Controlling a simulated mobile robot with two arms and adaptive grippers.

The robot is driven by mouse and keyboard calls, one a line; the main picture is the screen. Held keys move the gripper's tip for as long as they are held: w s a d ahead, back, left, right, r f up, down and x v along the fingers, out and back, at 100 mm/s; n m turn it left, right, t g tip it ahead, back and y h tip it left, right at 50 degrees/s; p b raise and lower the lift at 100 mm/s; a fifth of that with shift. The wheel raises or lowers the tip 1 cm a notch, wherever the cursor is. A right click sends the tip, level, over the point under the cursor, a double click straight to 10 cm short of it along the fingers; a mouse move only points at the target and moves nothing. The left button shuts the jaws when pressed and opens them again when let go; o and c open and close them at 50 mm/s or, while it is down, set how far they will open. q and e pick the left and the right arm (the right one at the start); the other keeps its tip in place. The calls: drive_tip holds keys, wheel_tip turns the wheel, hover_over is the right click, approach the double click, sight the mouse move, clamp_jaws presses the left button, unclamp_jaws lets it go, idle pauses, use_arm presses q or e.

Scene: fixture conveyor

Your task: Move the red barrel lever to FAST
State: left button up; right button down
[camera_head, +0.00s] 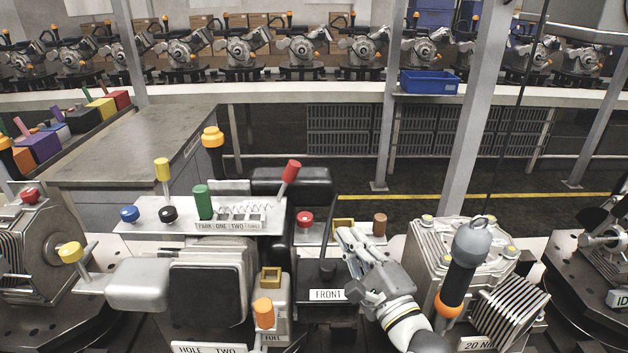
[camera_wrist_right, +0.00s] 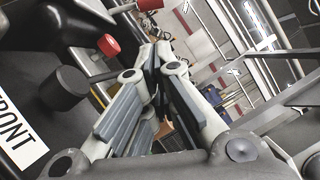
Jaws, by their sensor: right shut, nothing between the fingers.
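A lever with a red barrel-shaped knob (camera_head: 290,170) leans to the right at the right end of the pale panel in the head view. The label under the panel's slots reads PARK, ONE, TWO and a smaller word I cannot read. No FAST label is legible. My right gripper (camera_head: 346,236) is shut and empty, right of and nearer than the lever, apart from it. In the right wrist view its fingers (camera_wrist_right: 155,62) meet. A red round knob (camera_head: 305,218) sits left of the fingertips. My left gripper is not in view.
A green barrel lever (camera_head: 203,201), a yellow-topped lever (camera_head: 162,169) and blue and black knobs stand on the panel. A black knob (camera_head: 328,268) stands left of my right gripper, above the FRONT label (camera_head: 327,295). A brown knob (camera_head: 380,223) stands right of the fingertips.

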sight(287, 180)
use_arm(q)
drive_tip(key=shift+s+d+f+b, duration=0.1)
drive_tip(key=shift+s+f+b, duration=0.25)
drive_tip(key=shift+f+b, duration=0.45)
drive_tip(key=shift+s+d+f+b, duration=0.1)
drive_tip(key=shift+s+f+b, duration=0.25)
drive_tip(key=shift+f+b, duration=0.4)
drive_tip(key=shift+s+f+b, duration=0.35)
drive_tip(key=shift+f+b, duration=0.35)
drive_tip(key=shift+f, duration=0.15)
use_arm(e)
drive_tip(key=x, duration=1.8)
drive_tip(key=shift+f, duration=0.2)
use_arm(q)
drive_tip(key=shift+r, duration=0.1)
